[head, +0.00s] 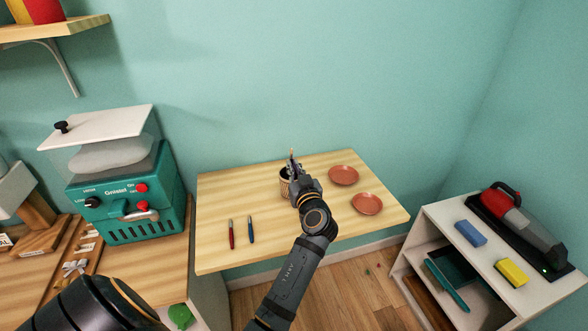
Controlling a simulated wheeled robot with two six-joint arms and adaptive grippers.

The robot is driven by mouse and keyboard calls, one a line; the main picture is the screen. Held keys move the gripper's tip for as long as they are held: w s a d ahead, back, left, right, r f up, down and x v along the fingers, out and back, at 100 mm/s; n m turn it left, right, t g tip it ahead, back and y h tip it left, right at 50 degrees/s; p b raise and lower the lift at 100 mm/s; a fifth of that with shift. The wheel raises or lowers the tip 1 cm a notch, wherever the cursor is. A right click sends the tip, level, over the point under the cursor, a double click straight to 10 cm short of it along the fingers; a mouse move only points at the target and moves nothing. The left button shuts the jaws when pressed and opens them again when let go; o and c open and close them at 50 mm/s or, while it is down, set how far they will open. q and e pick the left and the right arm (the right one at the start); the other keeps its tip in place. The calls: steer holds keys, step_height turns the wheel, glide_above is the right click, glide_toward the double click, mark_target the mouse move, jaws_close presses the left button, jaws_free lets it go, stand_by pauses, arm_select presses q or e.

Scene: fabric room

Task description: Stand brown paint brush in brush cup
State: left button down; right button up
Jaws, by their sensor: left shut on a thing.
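My left gripper (292,166) is over the light wooden table, at the brush cup. It is shut on a thin upright piece with a tan-orange tip, which I take to be the brown paint brush (291,151). Most of the brush is hidden by the gripper. The brush cup (284,184) is dark-rimmed with striped wood-coloured sides, and my gripper and wrist cover its right part. I cannot tell whether the brush's lower end is inside the cup.
A red brush or pen (231,234) and a blue one (251,229) lie on the table (215,200) at left. Two terracotta saucers (343,175) (367,204) lie right of my gripper. A teal machine (125,200) stands left; a white shelf (440,225) stands right.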

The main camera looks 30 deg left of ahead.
arm_select(q)
steer(key=c, duration=1.4)
jaws_free()
step_height(320, 180, up, 10)
